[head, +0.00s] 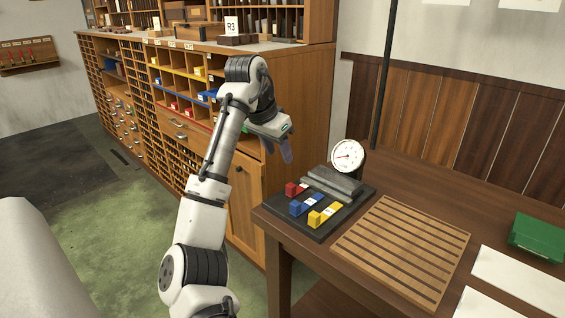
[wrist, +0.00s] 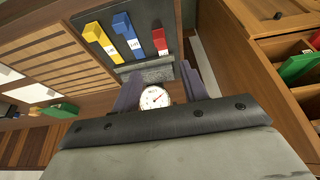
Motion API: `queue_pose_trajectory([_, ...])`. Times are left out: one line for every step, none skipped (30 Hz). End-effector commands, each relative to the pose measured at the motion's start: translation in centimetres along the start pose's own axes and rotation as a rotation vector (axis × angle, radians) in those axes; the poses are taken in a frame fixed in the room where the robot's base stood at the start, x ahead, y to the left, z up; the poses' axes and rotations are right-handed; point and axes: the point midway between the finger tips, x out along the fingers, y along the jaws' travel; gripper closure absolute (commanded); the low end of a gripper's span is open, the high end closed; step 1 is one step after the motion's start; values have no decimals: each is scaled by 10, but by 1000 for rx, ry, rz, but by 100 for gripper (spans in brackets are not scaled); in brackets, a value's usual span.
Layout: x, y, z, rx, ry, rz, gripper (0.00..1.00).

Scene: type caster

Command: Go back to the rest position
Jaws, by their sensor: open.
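My gripper (head: 284,150) is raised in the air in front of the wooden cabinet, to the left of the workbench. Its fingers point down and to the right, and they are apart with nothing visible between them. In the wrist view my gripper (wrist: 160,84) shows two dark fingers, with the dial gauge and grey block seen past them. My arm is bent upward from the lower left of the head view.
The workbench (head: 398,172) holds a dark tray (head: 262,212) with red (head: 291,189), blue (head: 296,208) and yellow (head: 315,219) blocks, a dial gauge (head: 347,156), a slatted board (head: 385,213) and a green box (head: 537,237). The cabinet (head: 246,192) stands close behind my gripper. Green floor (head: 125,230) is clear.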

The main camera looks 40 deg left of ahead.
Motion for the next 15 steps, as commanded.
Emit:
queue_pose_trajectory([-4, 0, 0, -1, 0, -1, 56])
queue_pose_trajectory([-5, 0, 0, -1, 0, 0, 56])
queue_pose_trajectory([-6, 0, 0, 0, 0, 1, 56])
queue_pose_trajectory([-7, 0, 0, 0, 0, 1, 56])
queue_pose_trajectory([-7, 0, 0, 0, 0, 1, 56])
queue_pose_trajectory([-7, 0, 0, 0, 0, 1, 56])
queue_pose_trajectory([-7, 0, 0, 0, 0, 1, 56])
queue_pose_trajectory([-7, 0, 0, 0, 0, 1, 56])
queue_pose_trajectory([-7, 0, 0, 0, 0, 1, 56])
queue_pose_trajectory([-7, 0, 0, 0, 0, 1, 56])
queue_pose_trajectory([-7, 0, 0, 0, 0, 1, 56])
queue_pose_trajectory([-7, 0, 0, 0, 0, 1, 56])
queue_pose_trajectory([-7, 0, 0, 0, 0, 1, 56])
queue_pose_trajectory([-7, 0, 0, 0, 0, 1, 56])
queue_pose_trajectory([-7, 0, 0, 0, 0, 1, 56])
